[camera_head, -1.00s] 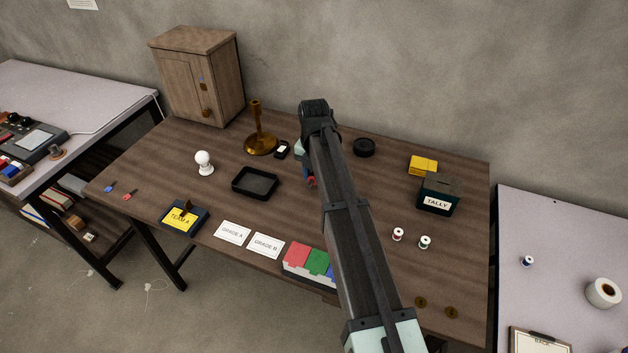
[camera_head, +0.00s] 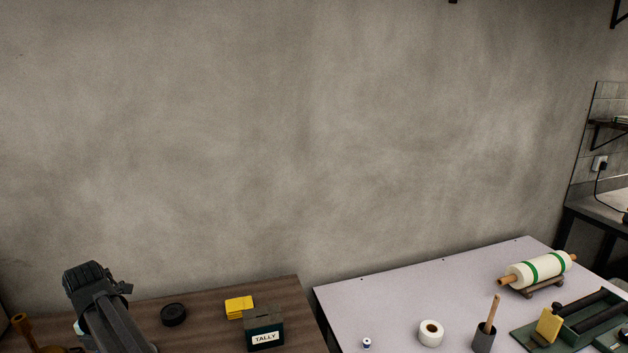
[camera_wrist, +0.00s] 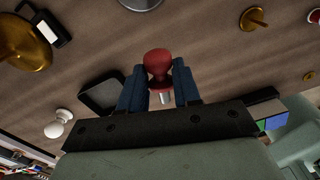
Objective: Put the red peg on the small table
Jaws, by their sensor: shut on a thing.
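In the wrist view my gripper (camera_wrist: 159,82) is shut on the red peg (camera_wrist: 158,62). The peg has a rounded red head and a pale metal shank, and it sits between the two blue fingers. The brown wooden table (camera_wrist: 205,45) lies beneath it. In the head view my arm shows at the lower left, while the fingers and peg are out of sight. A lilac-topped table (camera_head: 400,290) stands to the right of the brown one. I cannot tell whether it is the small table.
The brown table holds a black round dish (camera_head: 173,315), a yellow stack (camera_head: 239,307) and a TALLY box (camera_head: 264,330). The lilac table holds a tape roll (camera_head: 431,333), a dark cup (camera_head: 484,339), a rolling pin (camera_head: 538,269) and a green tray (camera_head: 590,325). Its back left is clear.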

